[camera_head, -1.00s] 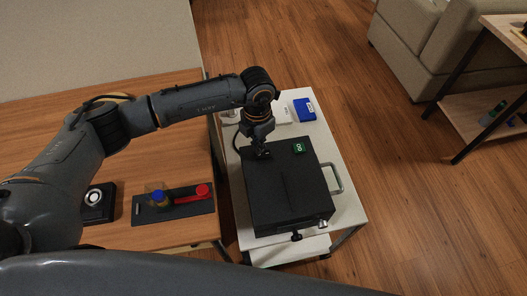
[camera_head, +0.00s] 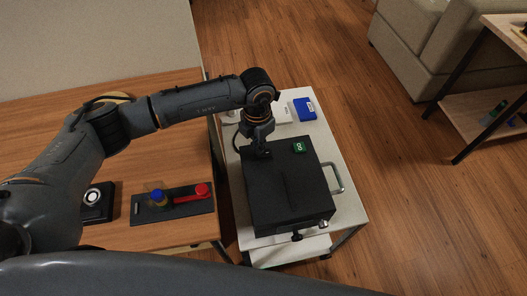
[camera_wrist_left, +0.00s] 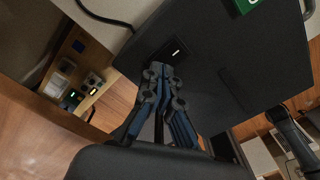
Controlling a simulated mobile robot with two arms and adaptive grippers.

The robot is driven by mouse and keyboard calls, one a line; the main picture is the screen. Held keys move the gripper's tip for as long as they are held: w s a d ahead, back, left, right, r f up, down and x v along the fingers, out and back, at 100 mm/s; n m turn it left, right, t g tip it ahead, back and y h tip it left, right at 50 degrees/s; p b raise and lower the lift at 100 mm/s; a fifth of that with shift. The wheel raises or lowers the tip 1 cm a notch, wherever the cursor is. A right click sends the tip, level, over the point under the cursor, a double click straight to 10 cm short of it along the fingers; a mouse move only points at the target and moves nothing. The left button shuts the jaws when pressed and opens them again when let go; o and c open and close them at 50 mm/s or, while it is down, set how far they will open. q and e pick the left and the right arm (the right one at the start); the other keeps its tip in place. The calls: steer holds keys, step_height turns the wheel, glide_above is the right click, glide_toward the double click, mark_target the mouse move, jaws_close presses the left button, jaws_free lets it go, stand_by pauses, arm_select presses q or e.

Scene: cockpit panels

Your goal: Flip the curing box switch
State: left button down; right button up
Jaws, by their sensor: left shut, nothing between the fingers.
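The curing box (camera_head: 290,192) is a black box with a metal handle on its right side and a green label (camera_head: 299,147) near its far edge. It also fills the upper right of the left wrist view (camera_wrist_left: 245,70). The switch (camera_wrist_left: 174,53), a small dark rocker with a white mark, is on the box in the left wrist view. My left gripper (camera_head: 262,154) is shut and empty at the box's far left corner. In the left wrist view its fingertips (camera_wrist_left: 158,72) are close beside the switch; whether they touch is unclear. My right gripper is out of view.
The box stands on a white table (camera_head: 350,210). A blue box (camera_head: 304,109) lies behind it. On the wooden table (camera_head: 150,237) to the left are a dark panel (camera_head: 145,213) with blue and red knobs and a black button unit (camera_head: 97,212).

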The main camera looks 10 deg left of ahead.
arm_select(q)
steer(key=shift+f+b, duration=0.6)
steer(key=shift+f, duration=0.15)
steer(key=shift+r, duration=0.25)
steer(key=shift+r+p, duration=2.15)
steer(key=shift+r, duration=1.2)
